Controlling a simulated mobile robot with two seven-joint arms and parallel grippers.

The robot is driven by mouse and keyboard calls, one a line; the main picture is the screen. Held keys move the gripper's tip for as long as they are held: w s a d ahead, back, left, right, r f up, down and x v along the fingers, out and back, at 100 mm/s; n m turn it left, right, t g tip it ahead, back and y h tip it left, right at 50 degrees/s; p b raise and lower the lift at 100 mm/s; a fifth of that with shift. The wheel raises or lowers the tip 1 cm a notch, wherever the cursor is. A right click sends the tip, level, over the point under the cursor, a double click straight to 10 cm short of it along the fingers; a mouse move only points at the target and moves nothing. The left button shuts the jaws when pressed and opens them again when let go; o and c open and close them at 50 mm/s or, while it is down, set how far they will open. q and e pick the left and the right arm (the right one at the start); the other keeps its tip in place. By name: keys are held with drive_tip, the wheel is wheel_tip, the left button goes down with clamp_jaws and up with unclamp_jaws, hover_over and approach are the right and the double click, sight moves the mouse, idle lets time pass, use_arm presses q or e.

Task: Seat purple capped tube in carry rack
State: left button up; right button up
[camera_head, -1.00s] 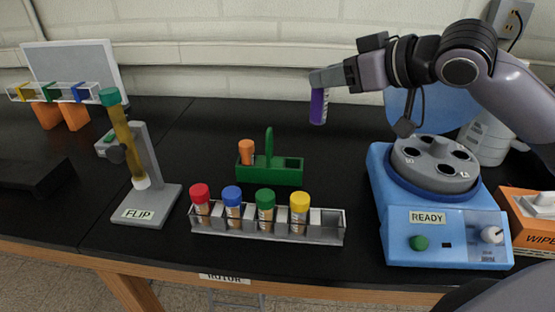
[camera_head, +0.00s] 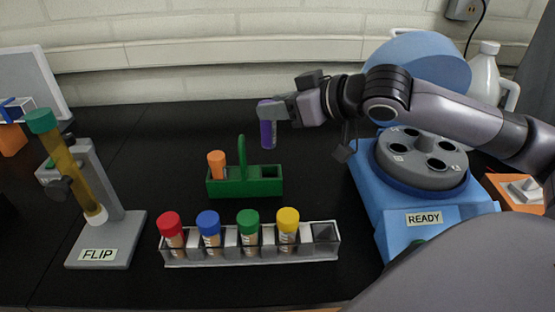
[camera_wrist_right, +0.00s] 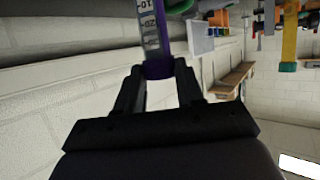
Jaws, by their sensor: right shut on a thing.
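The purple capped tube (camera_head: 267,128) is held upright in my right gripper (camera_head: 272,112). It appears above and behind the green carry rack (camera_head: 262,188), and the gap to it is hard to judge. In the right wrist view the fingers (camera_wrist_right: 158,78) are shut on the tube near its purple cap (camera_wrist_right: 158,68), and its printed scale (camera_wrist_right: 149,30) shows. The carry rack has an upright handle, an orange capped tube (camera_head: 217,164) in its left part and open room on its right. My left gripper is not in view.
A clear-fronted rack (camera_head: 330,252) with red, blue, green and yellow capped tubes stands in front. A blue centrifuge (camera_head: 378,205) marked READY has its lid open on the right. The FLIP stand (camera_head: 128,222) holds a tilted green capped tube on the left.

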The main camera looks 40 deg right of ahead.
wheel_tip(320, 180, down, 11)
drive_tip(key=shift+f+b, duration=0.1)
drive_tip(key=shift+b, duration=0.7)
drive_tip(key=shift+f, duration=0.1)
drive_tip(key=o, duration=1)
